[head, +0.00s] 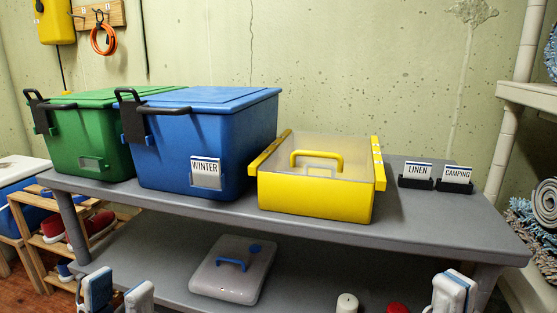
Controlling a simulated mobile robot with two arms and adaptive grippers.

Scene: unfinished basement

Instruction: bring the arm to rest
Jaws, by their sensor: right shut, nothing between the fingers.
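My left gripper (118,296) is at the bottom left of the head view, in front of the grey shelf unit. Its two pale fingertips stand apart with nothing visible between them. My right gripper (455,293) is at the bottom right, in front of the shelf unit's right end. Its fingertips are together and it holds nothing. Only the finger ends of both grippers show; the arms are below the picture. Neither gripper appears to touch anything.
The grey shelf unit (420,227) bears a green bin (92,140), a blue bin (222,130) labelled WINTER, a yellow box (312,196) and LINEN (418,171) and CAMPING (457,175) cards. A wooden rack (45,245) stands left.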

